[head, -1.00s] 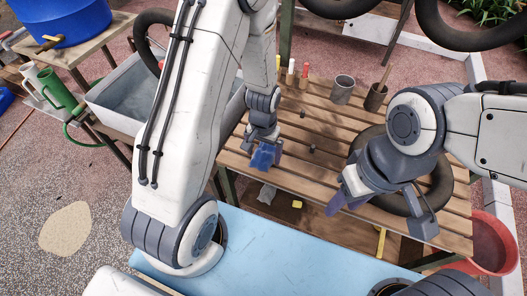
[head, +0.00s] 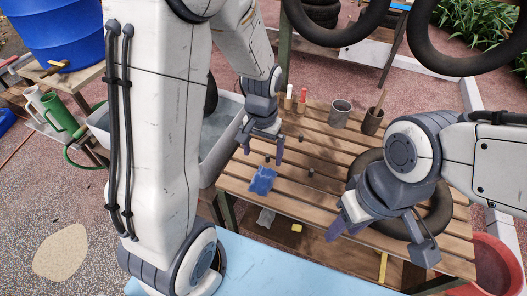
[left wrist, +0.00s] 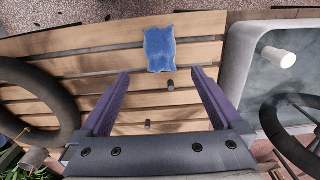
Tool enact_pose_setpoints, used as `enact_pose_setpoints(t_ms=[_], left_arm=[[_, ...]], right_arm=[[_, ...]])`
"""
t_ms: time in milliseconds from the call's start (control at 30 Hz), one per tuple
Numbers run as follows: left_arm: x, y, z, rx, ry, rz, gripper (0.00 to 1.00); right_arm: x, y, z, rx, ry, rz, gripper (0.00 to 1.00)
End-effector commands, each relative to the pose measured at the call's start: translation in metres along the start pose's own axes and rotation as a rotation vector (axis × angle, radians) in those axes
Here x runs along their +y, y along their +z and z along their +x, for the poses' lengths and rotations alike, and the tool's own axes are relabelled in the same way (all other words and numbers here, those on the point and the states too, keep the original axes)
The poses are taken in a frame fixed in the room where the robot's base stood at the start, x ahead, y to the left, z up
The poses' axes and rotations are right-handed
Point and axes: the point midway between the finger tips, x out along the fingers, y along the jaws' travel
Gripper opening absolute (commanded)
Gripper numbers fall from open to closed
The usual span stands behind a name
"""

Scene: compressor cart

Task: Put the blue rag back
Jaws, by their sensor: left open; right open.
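The blue rag (head: 262,180) lies on the slatted wooden bench (head: 300,172), near its left front part. In the left wrist view the rag (left wrist: 160,50) lies flat on the slats, ahead of the fingertips and apart from them. My left gripper (head: 263,153) is open and empty above the bench, just behind the rag. Its two fingers (left wrist: 158,80) show spread in the left wrist view. My right gripper (head: 375,235) is open and empty over the right front part of the bench, near the black tire.
A black tire (head: 436,208) lies on the bench at right. A metal cup (head: 340,113) and a brown pot (head: 372,121) stand at the back. A grey basin (head: 218,128) adjoins the bench at left. Small dark pegs stand on the slats. A red tub (head: 492,262) stands at right.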

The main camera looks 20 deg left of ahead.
Motion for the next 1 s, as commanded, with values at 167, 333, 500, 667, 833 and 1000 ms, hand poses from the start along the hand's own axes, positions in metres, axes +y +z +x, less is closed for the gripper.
enact_pose_setpoints(t_ms=[167, 333, 500, 667, 833, 1000], left_arm=[[0.037, 0.019, -0.03, 0.016, 0.01, 0.105, 1.0], [0.1, 0.084, -0.071, 0.031, 0.042, 0.337, 1.0], [0.127, 0.147, -0.094, 0.032, 0.073, 0.526, 1.0], [0.131, 0.173, -0.1, 0.028, 0.086, 0.601, 1.0], [0.131, 0.175, -0.1, 0.025, 0.087, 0.605, 1.0], [0.131, 0.175, -0.1, 0.026, 0.087, 0.603, 1.0]], right_arm=[[0.0, 0.0, 0.0, 0.0, 0.0, 0.0, 0.43], [0.0, 0.0, 0.0, 0.0, 0.0, 0.0, 0.43], [0.0, 0.0, 0.0, 0.0, 0.0, 0.0, 0.43], [0.0, 0.0, 0.0, 0.0, 0.0, 0.0, 0.43], [0.0, 0.0, 0.0, 0.0, 0.0, 0.0, 0.43], [0.0, 0.0, 0.0, 0.0, 0.0, 0.0, 0.43]])
